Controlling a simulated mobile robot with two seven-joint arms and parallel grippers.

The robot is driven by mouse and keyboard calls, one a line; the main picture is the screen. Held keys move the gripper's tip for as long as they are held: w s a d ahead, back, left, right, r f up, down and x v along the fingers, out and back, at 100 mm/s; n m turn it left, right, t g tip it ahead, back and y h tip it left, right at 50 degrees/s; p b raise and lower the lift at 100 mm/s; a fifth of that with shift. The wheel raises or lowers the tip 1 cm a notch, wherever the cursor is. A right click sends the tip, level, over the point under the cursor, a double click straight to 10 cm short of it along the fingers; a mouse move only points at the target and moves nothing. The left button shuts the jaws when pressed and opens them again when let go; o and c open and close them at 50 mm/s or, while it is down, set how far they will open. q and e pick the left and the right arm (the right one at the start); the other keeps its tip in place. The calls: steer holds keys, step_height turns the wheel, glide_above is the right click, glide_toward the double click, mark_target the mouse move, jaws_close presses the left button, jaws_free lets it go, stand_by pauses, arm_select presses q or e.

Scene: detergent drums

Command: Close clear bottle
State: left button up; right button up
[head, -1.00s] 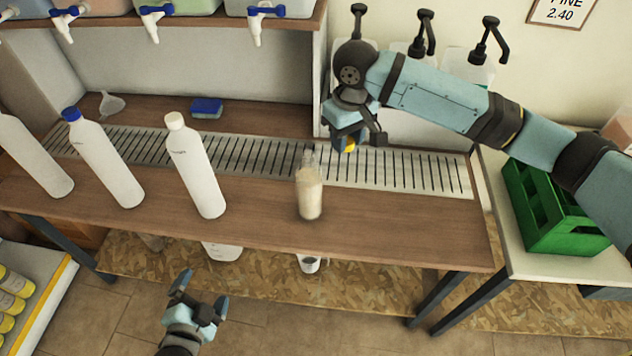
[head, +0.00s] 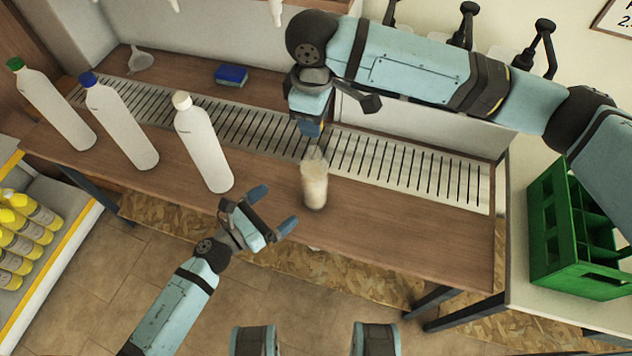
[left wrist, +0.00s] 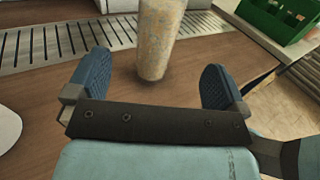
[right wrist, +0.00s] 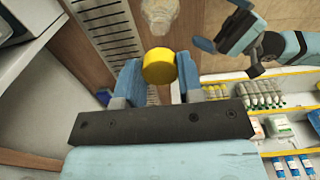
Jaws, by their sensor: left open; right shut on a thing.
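The clear bottle (head: 314,185) stands upright and uncapped on the wooden counter, with beige contents. My left gripper (head: 272,210) is open and empty, just to the left of the bottle's lower part. In the left wrist view the bottle (left wrist: 156,45) stands ahead, between the lines of the two fingers. My right gripper (head: 311,128) is above and behind the bottle, its fingers partly hidden by its own body. In the right wrist view it is shut on a yellow cap (right wrist: 158,66), with the bottle's neck (right wrist: 160,10) beyond, apart from the cap.
White bottles with white (head: 204,145), blue (head: 120,122) and green (head: 52,105) caps stand to the left. A blue sponge (head: 231,75) and a funnel (head: 140,60) lie behind the slotted drain (head: 400,168). A green crate (head: 570,235) stands at the right.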

mark_target(314, 176)
arm_select(q)
steer(key=shift+w, duration=0.1)
steer(key=x, duration=1.2)
steer(key=c, duration=1.4)
arm_select(e)
steer(key=shift+f, duration=2.55)
